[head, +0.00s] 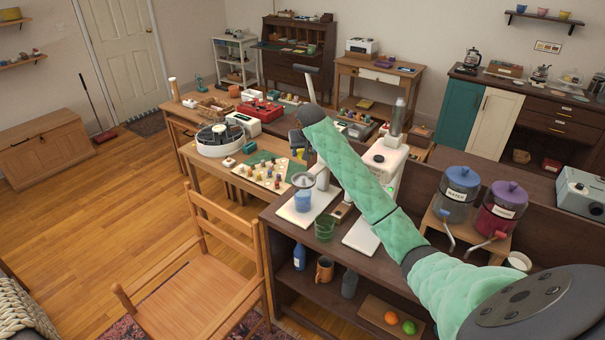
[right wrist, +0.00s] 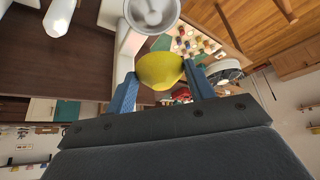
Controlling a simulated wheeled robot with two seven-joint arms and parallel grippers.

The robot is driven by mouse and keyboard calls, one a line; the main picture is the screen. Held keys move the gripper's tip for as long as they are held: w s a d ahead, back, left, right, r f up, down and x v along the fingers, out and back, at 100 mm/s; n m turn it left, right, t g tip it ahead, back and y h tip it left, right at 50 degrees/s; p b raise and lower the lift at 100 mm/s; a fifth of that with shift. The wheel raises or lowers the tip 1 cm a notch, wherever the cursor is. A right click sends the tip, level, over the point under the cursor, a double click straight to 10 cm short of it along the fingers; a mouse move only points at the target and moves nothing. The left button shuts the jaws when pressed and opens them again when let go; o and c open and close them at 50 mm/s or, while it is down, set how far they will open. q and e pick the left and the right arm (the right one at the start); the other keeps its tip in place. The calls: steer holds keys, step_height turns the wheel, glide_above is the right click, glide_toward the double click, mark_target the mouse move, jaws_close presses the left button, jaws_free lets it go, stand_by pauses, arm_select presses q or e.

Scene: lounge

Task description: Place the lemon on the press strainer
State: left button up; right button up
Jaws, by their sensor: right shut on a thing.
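The yellow lemon (right wrist: 161,70) is between the two blue fingers of my right gripper (right wrist: 160,82), which is shut on it. Its side towards the strainer looks flatter. The press strainer (head: 303,181) is a round grey cup above a blue container on the press's white base. It lies just below the gripper in the picture. In the right wrist view the strainer (right wrist: 152,12) appears beyond the lemon, apart from it. My left gripper is out of view.
A green glass cup (head: 324,228) stands in front of the press on the dark counter (head: 286,222). The white machine (head: 385,160) stands close by on the right. Water (head: 457,196) and purple (head: 502,208) dispensers stand farther right. A wooden chair (head: 196,275) is at the front left.

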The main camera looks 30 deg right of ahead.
step_height(320, 180, down, 5)
steer(key=shift+r+p, duration=0.15)
steer(key=shift+p, duration=1.05)
steer(key=shift+f+p, duration=1.05)
steer(key=shift+f, duration=0.85)
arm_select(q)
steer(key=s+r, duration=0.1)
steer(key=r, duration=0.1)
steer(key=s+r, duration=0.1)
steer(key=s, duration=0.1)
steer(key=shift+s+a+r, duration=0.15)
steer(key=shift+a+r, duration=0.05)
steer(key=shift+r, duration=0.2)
arm_select(e)
steer(key=shift+f, duration=0.3)
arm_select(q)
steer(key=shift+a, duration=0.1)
arm_select(e)
steer(key=shift+f, duration=0.6)
steer(key=o, duration=1)
steer(key=shift+c, duration=0.2)
steer(key=shift+r, duration=0.1)
